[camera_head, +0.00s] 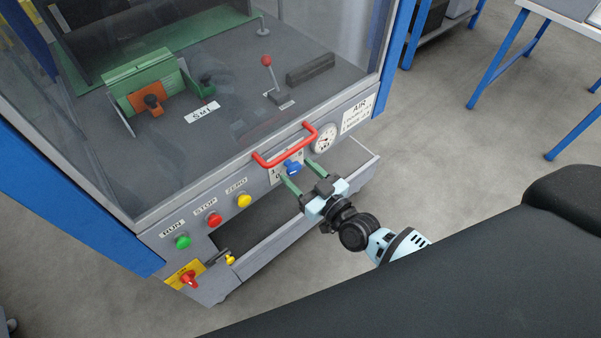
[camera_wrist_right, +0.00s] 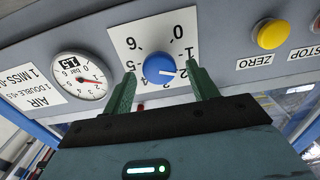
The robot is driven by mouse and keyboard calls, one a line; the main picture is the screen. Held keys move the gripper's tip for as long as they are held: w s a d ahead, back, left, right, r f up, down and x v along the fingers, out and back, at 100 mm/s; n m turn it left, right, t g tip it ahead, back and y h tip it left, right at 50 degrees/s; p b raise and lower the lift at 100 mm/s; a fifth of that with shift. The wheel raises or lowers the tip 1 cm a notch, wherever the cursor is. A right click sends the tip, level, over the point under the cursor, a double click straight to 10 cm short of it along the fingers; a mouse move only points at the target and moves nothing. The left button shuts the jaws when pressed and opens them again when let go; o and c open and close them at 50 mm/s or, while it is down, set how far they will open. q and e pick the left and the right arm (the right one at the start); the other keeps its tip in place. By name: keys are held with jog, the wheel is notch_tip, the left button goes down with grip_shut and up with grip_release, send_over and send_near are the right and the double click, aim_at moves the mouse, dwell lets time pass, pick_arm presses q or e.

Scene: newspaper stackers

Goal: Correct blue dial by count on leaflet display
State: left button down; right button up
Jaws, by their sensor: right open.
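The blue dial (camera_head: 293,168) sits on the machine's front panel, below the red handle. In the right wrist view the dial (camera_wrist_right: 159,69) is on a white plate (camera_wrist_right: 125,38) with numbers 0, 1, 2, 5 and 6 visible, upside down. Its white mark points right, roughly toward the 2. My right gripper (camera_head: 297,170) is open, its two green fingers on either side of the dial with gaps to it. My left gripper is not in view. I cannot see a leaflet count.
A red handle (camera_head: 286,146) projects close above my fingers. A round gauge (camera_head: 323,138) and an AIR label (camera_head: 358,113) are to the right. Yellow ZERO (camera_head: 244,201), red STOP (camera_head: 214,219) and green RUN (camera_head: 182,242) buttons lie left. An open bay is below.

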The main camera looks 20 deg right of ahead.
jog(key=shift+w, duration=0.1)
jog(key=c, duration=1)
jog(key=shift+o, duration=0.2)
jog(key=m+b, duration=0.1)
jog(key=m, duration=0.3)
jog(key=shift+f, duration=0.1)
jog(key=m, duration=0.4)
jog(key=shift+d+m+b, duration=0.1)
jog(key=shift+m+b, duration=0.2)
jog(key=shift+b, duration=0.1)
